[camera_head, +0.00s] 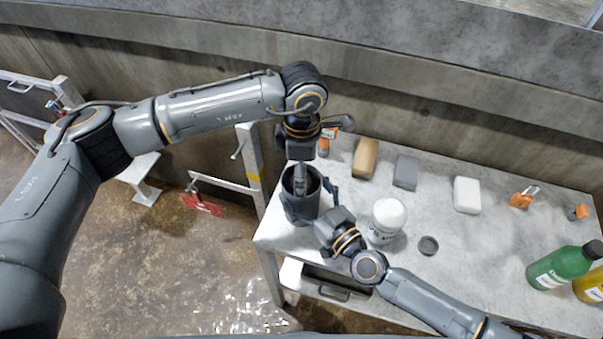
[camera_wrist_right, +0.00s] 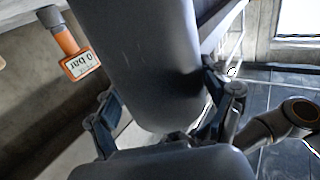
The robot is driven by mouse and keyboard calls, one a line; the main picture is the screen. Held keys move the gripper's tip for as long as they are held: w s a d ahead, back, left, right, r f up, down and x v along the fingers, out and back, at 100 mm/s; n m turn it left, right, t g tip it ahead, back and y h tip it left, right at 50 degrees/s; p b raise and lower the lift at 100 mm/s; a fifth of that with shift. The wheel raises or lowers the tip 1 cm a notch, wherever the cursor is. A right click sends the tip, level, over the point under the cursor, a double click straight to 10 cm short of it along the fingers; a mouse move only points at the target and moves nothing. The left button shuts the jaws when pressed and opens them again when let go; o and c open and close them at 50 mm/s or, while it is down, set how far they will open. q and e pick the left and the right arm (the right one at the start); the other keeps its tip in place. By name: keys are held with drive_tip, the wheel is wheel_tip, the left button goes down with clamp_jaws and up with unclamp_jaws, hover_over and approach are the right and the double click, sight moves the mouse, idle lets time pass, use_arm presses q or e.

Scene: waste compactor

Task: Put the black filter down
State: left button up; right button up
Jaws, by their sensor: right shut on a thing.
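The black filter (camera_head: 313,207) appears as a dark grey, open-topped cylinder, roughly upright over the table's left end. My right gripper (camera_head: 312,200) is shut around its side, with its fingers on either side. In the right wrist view the filter (camera_wrist_right: 150,60) fills the middle, its rounded end between the fingers (camera_wrist_right: 165,118). I cannot tell whether its bottom touches the table. My left gripper (camera_head: 300,180) points down into the filter's open top. Its fingertips are partly hidden by the rim, so its opening does not show.
The grey table (camera_head: 470,250) holds a white tub (camera_head: 387,220), a small black cap (camera_head: 428,246), brown (camera_head: 365,158), grey (camera_head: 406,172) and white (camera_head: 466,195) blocks, orange fittings (camera_head: 522,199) and a green bottle (camera_head: 562,268). A bare patch lies between the cap and the green bottle.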

use_arm(q)
wheel_tip(320, 180, up, 12)
use_arm(e)
drive_tip(key=shift+d, duration=0.1)
use_arm(q)
drive_tip(key=shift+r, duration=0.1)
use_arm(e)
drive_tip(key=o, duration=1.2)
drive_tip(key=v, duration=1.2)
